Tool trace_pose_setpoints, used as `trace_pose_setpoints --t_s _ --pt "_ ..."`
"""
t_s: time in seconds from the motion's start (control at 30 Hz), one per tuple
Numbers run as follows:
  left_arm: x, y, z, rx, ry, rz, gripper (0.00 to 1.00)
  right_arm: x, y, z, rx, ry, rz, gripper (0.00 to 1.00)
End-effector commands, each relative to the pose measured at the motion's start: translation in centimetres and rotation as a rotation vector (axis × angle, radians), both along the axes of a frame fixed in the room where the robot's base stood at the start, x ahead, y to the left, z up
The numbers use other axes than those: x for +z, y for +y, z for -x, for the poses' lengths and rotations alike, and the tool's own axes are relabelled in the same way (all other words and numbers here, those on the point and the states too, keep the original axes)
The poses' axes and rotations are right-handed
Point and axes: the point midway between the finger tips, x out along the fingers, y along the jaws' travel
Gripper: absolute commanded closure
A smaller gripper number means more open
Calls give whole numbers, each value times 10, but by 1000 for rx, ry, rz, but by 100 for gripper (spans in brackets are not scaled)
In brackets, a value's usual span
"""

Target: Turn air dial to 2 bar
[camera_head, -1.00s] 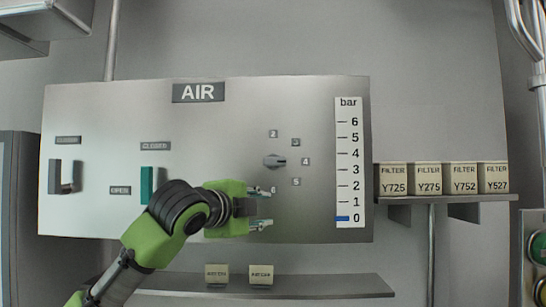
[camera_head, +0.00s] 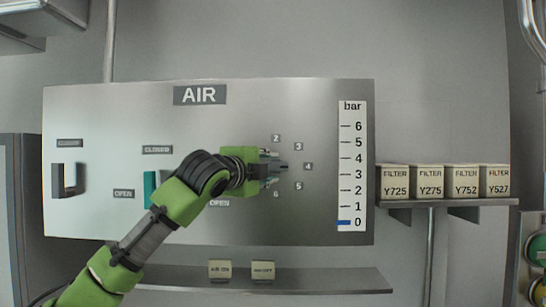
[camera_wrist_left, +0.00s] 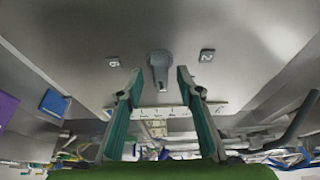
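The air dial is a small grey knob (camera_head: 283,167) on the right half of the AIR panel (camera_head: 110,210), ringed by number tags including the 2 tag (camera_head: 276,138). My left gripper (camera_head: 271,167) is open in front of the dial and partly covers it. In the left wrist view the dial (camera_wrist_left: 159,66) shows between the two parted fingertips (camera_wrist_left: 158,78), with the 6 tag to its left and the 2 tag to its right. Whether the fingers touch it I cannot tell. The bar scale (camera_head: 351,150) has its blue marker at 0. My right gripper is not in view.
A teal handle (camera_head: 150,190) and a dark handle (camera_head: 68,181) stick out from the panel's left half. Filter boxes (camera_head: 429,180) stand on a shelf to the right. A lower shelf (camera_head: 330,281) holds two small boxes.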

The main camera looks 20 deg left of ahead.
Motion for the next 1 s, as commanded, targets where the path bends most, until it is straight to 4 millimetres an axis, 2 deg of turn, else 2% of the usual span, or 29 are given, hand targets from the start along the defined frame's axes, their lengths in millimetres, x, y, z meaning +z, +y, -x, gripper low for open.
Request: trace_pose_setpoints --t_s 0.03,0.2,0.5,0.53,0.63,0.67,1.0 --pt "3 -1 -7 0 2 2 67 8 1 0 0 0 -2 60" --pt "1 -2 -20 1 0 0 67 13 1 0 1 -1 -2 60" --pt "0 -3 -23 0 -1 0 67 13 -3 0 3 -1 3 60" --pt "0 -3 -22 0 -1 0 69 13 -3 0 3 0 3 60" --pt "0 -3 -22 0 -1 0 95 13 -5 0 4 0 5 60" --pt "0 -3 -22 0 -1 0 100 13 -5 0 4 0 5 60" --pt "-2 -3 -22 -1 -7 22 100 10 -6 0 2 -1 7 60"
